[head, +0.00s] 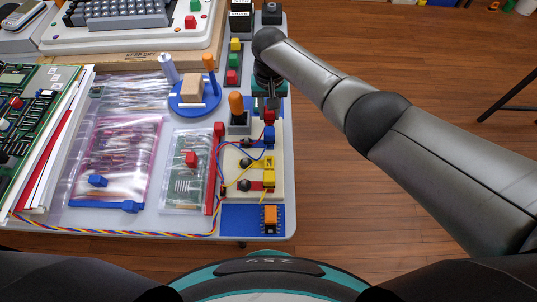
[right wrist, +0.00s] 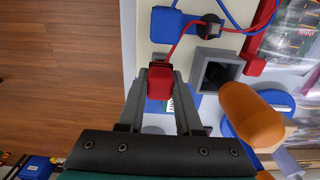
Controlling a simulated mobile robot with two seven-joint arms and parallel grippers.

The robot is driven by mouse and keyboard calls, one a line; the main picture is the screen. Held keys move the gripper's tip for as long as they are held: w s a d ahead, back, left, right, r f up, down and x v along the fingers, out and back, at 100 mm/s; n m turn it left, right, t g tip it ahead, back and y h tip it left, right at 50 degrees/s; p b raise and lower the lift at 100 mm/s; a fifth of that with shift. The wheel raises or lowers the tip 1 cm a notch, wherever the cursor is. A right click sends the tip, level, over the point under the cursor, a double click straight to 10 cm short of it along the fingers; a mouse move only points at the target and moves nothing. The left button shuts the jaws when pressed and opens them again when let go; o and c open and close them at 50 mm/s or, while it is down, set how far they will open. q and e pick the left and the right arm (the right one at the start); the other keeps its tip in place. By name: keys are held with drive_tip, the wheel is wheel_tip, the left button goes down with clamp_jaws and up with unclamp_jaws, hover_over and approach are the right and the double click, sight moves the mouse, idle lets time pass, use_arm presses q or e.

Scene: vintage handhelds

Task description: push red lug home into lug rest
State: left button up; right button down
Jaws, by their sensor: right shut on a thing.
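The red lug (head: 269,115) is between the fingers of my right gripper (head: 268,104), at the back right of the cream board (head: 230,180). In the right wrist view the red lug (right wrist: 160,82) sits between the shut fingers of the gripper (right wrist: 161,88), with a red wire running from its far end. A small dark piece (right wrist: 160,65) shows at that end, over the cream board's edge. I cannot tell whether this is the lug rest, nor how far in the lug sits. My left gripper is not in view.
A blue lug (head: 268,133) and a yellow lug (head: 268,165) are on the board, with loose wires to their left. The table's right edge is near.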

drive_tip(key=shift+f+b, duration=0.3)
drive_tip(key=shift+f, duration=0.15)
drive_tip(key=c, duration=0.5)
unclamp_jaws()
drive_tip(key=shift+c, duration=1.4)
drive_tip(key=shift+r, duration=0.1)
wheel_tip(320, 180, up, 7)
drive_tip(key=p, duration=0.7)
drive_tip(key=shift+p, duration=0.35)
